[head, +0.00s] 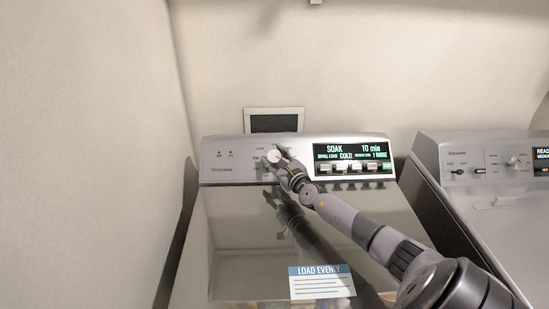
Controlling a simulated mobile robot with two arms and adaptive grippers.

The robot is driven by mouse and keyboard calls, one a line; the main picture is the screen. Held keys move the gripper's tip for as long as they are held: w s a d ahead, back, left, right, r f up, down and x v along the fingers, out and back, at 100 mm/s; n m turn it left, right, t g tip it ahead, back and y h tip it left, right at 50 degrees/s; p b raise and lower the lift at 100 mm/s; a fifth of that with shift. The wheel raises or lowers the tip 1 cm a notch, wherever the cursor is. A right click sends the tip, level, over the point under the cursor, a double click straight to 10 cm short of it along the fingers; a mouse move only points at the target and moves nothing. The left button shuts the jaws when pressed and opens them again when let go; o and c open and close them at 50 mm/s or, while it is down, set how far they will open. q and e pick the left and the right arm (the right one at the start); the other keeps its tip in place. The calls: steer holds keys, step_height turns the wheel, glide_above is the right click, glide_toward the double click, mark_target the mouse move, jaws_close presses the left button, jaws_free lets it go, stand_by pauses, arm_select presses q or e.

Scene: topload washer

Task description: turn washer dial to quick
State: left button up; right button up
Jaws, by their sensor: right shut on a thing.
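The washer (235,235) stands in the middle with its lid closed. Its control panel has a round pale dial (274,156) left of a lit green display (352,151). The display reads SOAK, 10 min, COLD, SMALL LOAD and 1 RINSE. My right gripper (280,155) reaches in from the lower right and is shut on the dial. Its fingers hide part of the dial and some of the labels around it. The labels are too small to read. My left gripper is not in view.
A second machine (505,205) with its own dial and display stands close on the right. A row of buttons (350,168) sits under the washer's display. A LOAD EVENLY label (321,283) is on the lid.

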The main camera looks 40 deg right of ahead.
steer(key=c, duration=0.5)
steer(key=shift+m, duration=0.3)
